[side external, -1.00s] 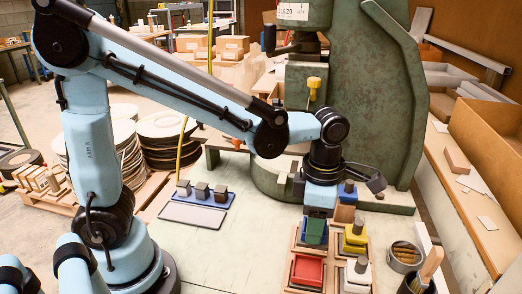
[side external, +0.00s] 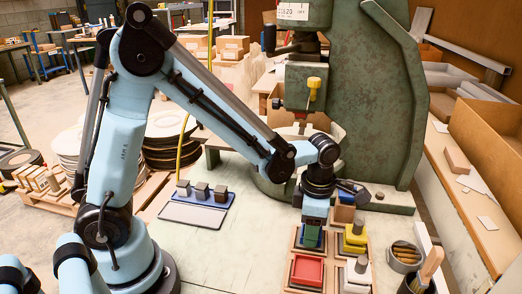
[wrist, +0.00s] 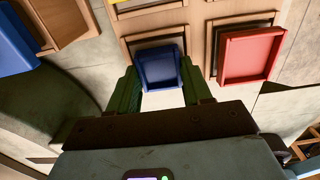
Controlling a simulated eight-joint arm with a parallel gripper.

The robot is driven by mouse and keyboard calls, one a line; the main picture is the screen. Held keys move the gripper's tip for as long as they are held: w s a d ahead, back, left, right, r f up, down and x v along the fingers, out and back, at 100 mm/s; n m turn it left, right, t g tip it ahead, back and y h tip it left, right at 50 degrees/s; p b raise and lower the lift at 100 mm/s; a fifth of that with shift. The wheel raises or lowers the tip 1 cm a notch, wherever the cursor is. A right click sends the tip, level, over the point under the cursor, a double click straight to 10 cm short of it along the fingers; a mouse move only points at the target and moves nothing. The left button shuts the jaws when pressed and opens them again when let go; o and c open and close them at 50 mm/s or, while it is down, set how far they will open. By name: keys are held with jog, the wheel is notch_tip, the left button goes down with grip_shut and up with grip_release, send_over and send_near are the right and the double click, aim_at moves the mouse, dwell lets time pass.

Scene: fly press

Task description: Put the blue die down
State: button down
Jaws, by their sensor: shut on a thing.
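My gripper (wrist: 160,88) has two green fingers and is shut on the blue die (wrist: 160,66), a shallow square piece with raised edges. In the wrist view the die is between the fingers, over a wooden frame (wrist: 126,44). I cannot tell whether it touches the frame. In the side view my gripper (side external: 311,238) points down over the rear-left wooden frame, and its fingers hide most of the die.
A red die (side external: 307,270) lies in the frame in front. A yellow die (side external: 355,236) and a whitish one (side external: 358,272) stand to the right. Another blue piece (wrist: 14,45) is at left in the wrist view. The green press (side external: 370,100) rises behind.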

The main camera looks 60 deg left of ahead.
jog(key=shift+f, duration=0.15)
jog(key=shift+c, duration=2.4)
grip_release()
notch_tip(320, 180, up, 12)
jog(key=s+a+m+t, duration=0.3)
jog(key=a+m, duration=0.1)
jog(key=m, duration=0.9)
jog(key=s+a+m+t, duration=0.3)
jog(key=s+m+t, duration=0.1)
jog(key=m, duration=1)
jog(key=shift+a, duration=0.35)
